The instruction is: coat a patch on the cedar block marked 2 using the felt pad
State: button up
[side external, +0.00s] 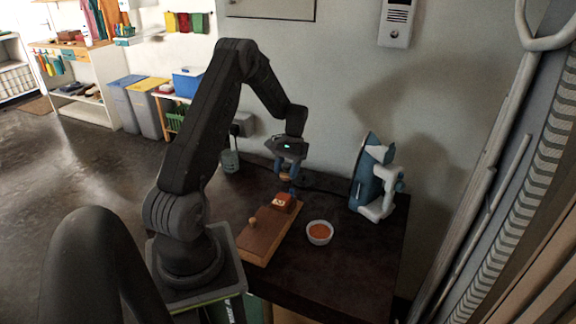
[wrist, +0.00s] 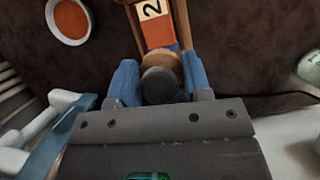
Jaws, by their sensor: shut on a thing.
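The cedar block marked 2 (side external: 282,202) is reddish, with a pale label reading 2, and sits on the far end of a wooden board (side external: 262,238). In the wrist view the block (wrist: 160,32) is just beyond my fingers. A white bowl of orange-red coating (side external: 319,232) stands right of the board.
A small wooden knob (side external: 253,221) rises from the board's left side. A blue and white upright appliance (side external: 374,180) stands at the right rear of the dark table, near the wall. The table's front right (side external: 350,275) is clear.

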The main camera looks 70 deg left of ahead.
aim_at(286, 194)
notch_tip(286, 194, down, 6)
jog(key=shift+s+d+r, duration=0.1)
jog(key=shift+d, duration=0.05)
jog(key=shift+s+d, duration=2.7)
jog(key=shift+w+a, duration=2.9)
jog(key=shift+d+r, duration=0.1)
jog(key=shift+r, duration=4)
jog(key=shift+s, duration=0.1)
